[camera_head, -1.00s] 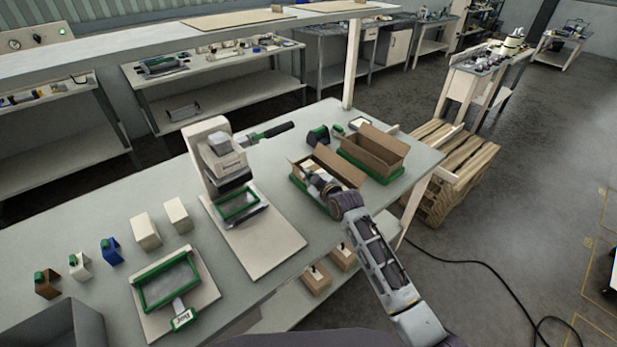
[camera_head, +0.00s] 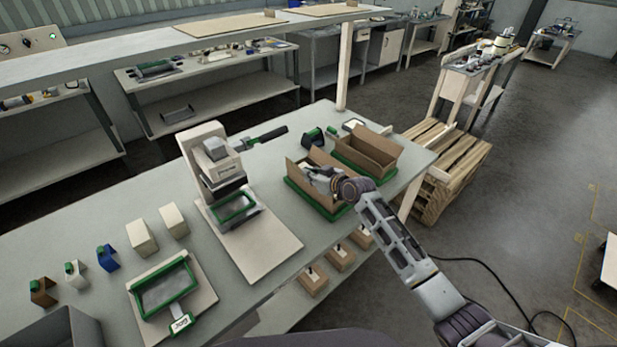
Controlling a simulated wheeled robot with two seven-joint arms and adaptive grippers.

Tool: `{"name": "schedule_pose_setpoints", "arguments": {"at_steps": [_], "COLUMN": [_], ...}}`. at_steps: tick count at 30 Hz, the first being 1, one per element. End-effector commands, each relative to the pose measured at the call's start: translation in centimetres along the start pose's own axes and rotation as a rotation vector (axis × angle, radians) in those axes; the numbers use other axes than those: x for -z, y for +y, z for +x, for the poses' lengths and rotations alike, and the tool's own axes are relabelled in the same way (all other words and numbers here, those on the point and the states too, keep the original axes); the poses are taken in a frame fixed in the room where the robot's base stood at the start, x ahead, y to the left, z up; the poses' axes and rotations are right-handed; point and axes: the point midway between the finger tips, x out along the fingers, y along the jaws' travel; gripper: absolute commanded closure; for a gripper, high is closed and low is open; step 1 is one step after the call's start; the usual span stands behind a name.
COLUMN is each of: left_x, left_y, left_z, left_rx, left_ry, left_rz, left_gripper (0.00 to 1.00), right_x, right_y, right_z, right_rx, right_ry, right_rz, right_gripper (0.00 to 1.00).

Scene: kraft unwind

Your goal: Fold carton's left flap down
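An open brown carton (camera_head: 304,171) sits in a green tray (camera_head: 315,208) toward the right end of the grey table. Its left flap (camera_head: 292,170) stands up at the carton's left end. My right gripper (camera_head: 322,173) is over the carton's opening, with my wrist above its right side. The fingers are small and partly hidden by the wrist, so I cannot tell whether they are open or touching a flap. My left gripper is not in view.
A second open carton (camera_head: 366,150) stands close behind to the right. A white press (camera_head: 213,160) stands to the left, and a tape dispenser (camera_head: 313,137) is behind the carton.

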Motion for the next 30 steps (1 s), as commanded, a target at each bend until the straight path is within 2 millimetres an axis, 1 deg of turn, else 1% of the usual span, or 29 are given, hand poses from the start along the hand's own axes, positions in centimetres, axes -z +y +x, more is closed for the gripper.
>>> {"name": "schedule_pose_setpoints", "arguments": {"at_steps": [15,18,21,30], "left_x": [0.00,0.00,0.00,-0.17], "left_y": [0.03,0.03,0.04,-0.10], "left_z": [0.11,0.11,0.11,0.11], "left_rx": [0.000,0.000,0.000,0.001], "left_ry": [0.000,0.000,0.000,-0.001], "left_rz": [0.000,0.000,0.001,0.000], "left_gripper": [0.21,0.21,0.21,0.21], "right_x": [0.01,0.02,0.02,0.01], "right_y": [0.11,0.11,0.10,0.10], "right_z": [0.00,0.00,0.00,-0.01], "right_rx": [0.009,0.009,0.009,0.009], "right_ry": [0.000,0.000,0.000,0.000], "right_rz": [0.022,0.021,0.021,0.021], "right_gripper": [1.00,0.86,0.75,0.75]}}
